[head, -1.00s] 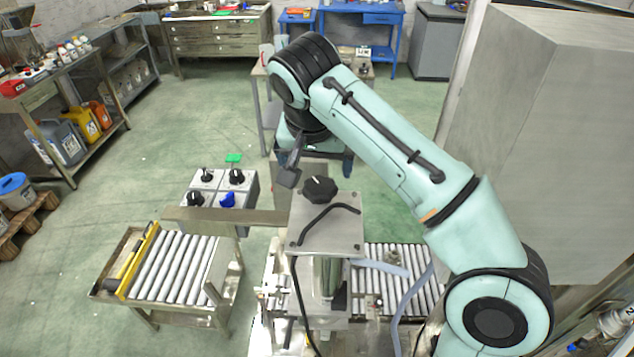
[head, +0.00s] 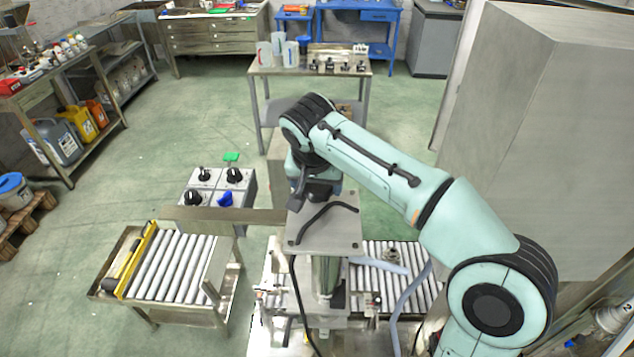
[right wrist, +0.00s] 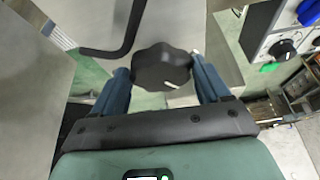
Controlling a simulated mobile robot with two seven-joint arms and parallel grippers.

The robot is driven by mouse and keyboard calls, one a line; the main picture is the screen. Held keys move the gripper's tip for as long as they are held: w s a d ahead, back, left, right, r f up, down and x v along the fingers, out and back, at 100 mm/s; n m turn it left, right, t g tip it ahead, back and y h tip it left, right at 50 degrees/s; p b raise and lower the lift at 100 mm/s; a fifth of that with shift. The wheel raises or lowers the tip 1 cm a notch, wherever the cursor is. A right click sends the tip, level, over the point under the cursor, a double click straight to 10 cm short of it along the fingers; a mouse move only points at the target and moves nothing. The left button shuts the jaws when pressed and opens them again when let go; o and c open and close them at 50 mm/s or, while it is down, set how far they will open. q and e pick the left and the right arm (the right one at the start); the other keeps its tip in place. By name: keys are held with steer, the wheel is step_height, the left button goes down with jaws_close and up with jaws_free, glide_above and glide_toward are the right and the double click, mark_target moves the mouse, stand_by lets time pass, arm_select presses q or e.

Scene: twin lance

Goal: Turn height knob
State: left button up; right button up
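The height knob (right wrist: 161,68) is a black lobed knob with a white pointer mark, seen in the right wrist view. It sits on the metal top plate (head: 335,232) of the machine stand; in the head view my right arm hides it. My right gripper (head: 300,198) is low over the back left of that plate. In the right wrist view its two blue fingers (right wrist: 162,75) stand apart on either side of the knob, very close to its edges. Firm contact does not show. My left gripper is not in view.
A black bent handle (head: 325,215) lies across the plate close to the gripper. A control box (head: 218,188) with black knobs and one blue knob stands to the left. Roller conveyors (head: 180,262) flank the stand. A large grey cabinet (head: 560,140) stands right.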

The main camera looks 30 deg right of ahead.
steer(key=c, duration=0.4)
steer(key=shift+c, duration=0.2)
steer(key=n, duration=0.1)
steer(key=n+y, duration=0.1)
steer(key=n, duration=0.1)
steer(key=shift+s+d+n+t, duration=0.1)
steer(key=shift+d+n+t, duration=0.2)
steer(key=shift+t, duration=0.1)
steer(key=n+y, duration=0.1)
steer(key=n, duration=0.2)
steer(key=shift+d+n+y, duration=0.15)
steer(key=shift+n+y, duration=0.15)
steer(key=shift+y, duration=0.1)
steer(key=n, duration=0.1)
steer(key=n+y, duration=0.1)
steer(key=n, duration=0.1)
steer(key=n+y, duration=0.1)
steer(key=n, duration=0.1)
steer(key=shift+d, duration=0.25)
steer(key=n, duration=0.1)
steer(key=n+g+y, duration=0.1)
steer(key=n, duration=0.3)
steer(key=shift+w+d, duration=0.15)
steer(key=shift+w, duration=0.1)
steer(key=shift+g+y, duration=0.3)
